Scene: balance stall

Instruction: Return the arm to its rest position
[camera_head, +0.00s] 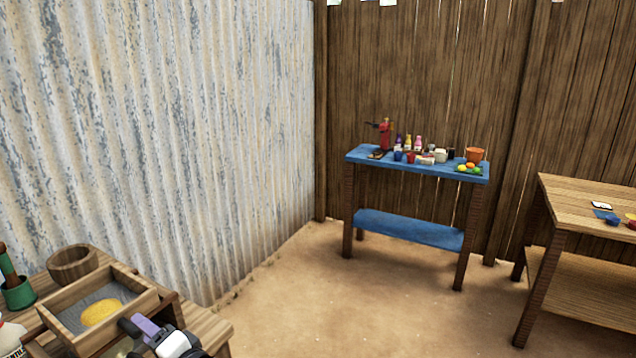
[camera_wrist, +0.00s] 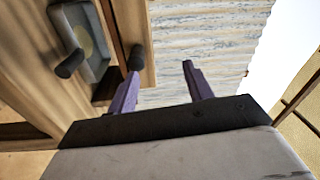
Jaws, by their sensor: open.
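My gripper (camera_wrist: 162,78) shows in the wrist view with its two purple fingers apart and nothing between them. In the head view my gripper (camera_head: 135,328) is at the bottom left, beside the near right corner of a wooden tray (camera_head: 150,301). The tray has a grey floor with a yellow heap (camera_head: 101,312) on it. In the wrist view the wooden table edge is to the left of the fingers, with the corrugated wall behind. Most of my arm is out of view.
A wooden bowl (camera_head: 72,262) and a green cup (camera_head: 18,293) stand near the tray. A blue table (camera_head: 360,156) with bottles, cups and fruit stands at the back. A wooden table (camera_head: 570,188) is at the right. The dirt floor (camera_head: 330,300) between is clear.

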